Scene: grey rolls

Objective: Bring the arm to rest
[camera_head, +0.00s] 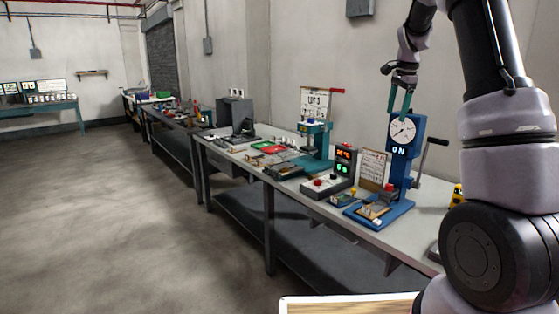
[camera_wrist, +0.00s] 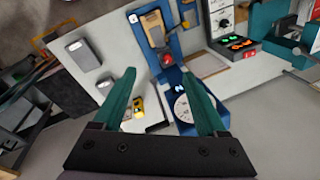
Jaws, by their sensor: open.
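My gripper (camera_head: 400,104) is raised over the workbench, with its teal fingers pointing down beside the top of the blue press with a round dial (camera_head: 402,131). In the wrist view my gripper (camera_wrist: 165,85) has its two teal fingers spread apart, with nothing between them that it holds. The blue press and its white dial (camera_wrist: 184,108) lie beyond the fingers there. My arm comes down from the upper right in the head view. Whether the fingers touch the press cannot be told.
The long grey workbench (camera_head: 236,150) runs along the wall. A yellow item (camera_wrist: 138,106) lies on the bench. The floor at left (camera_head: 120,220) is clear.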

